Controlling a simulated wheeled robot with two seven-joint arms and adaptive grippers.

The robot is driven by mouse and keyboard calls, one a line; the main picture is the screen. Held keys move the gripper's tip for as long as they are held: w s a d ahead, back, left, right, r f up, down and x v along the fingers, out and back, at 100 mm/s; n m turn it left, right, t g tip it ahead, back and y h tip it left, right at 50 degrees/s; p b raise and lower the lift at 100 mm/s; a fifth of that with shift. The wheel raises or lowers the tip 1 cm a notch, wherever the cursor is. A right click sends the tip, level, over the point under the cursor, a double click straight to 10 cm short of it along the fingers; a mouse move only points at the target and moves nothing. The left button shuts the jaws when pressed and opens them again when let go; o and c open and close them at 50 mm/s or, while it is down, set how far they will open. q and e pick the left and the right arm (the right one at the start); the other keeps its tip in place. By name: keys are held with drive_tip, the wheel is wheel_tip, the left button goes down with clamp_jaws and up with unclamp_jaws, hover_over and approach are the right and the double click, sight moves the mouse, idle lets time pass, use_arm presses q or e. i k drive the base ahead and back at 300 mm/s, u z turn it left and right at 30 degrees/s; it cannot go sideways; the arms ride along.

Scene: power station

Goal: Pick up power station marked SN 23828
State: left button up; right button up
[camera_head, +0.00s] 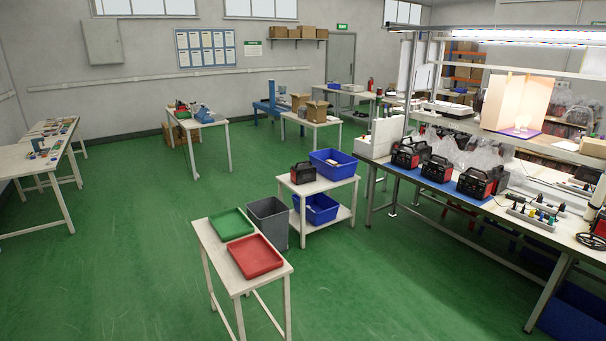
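Three black power stations with red trim and top handles stand in a row on the blue mat (406,176) of the long workbench at right: a far one (408,154), a middle one (437,169) and a near one (475,183). A similar black and red unit (303,173) stands on the small white cart in the middle. No serial number is legible at this size, so I cannot tell which is SN 23828. Neither of my grippers is in view.
The white cart (319,184) also holds blue bins (333,163). A grey bin (268,221) stands beside it. A near table (224,264) bears a green tray (231,224) and a red tray (254,255). Green floor (120,270) is clear at left and front right.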

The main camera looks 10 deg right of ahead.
sight(304, 172)
drive_tip(key=z, duration=0.45)
drive_tip(key=k, duration=0.55)
drive_tip(key=z, duration=0.65)
drive_tip(key=i, duration=3.45)
drive_tip(key=u, duration=0.65)
drive_tip(key=i, duration=2.3)
drive_tip(key=u, duration=0.95)
drive_tip(key=i, duration=1.45)
drive_tip(key=u, duration=0.35)
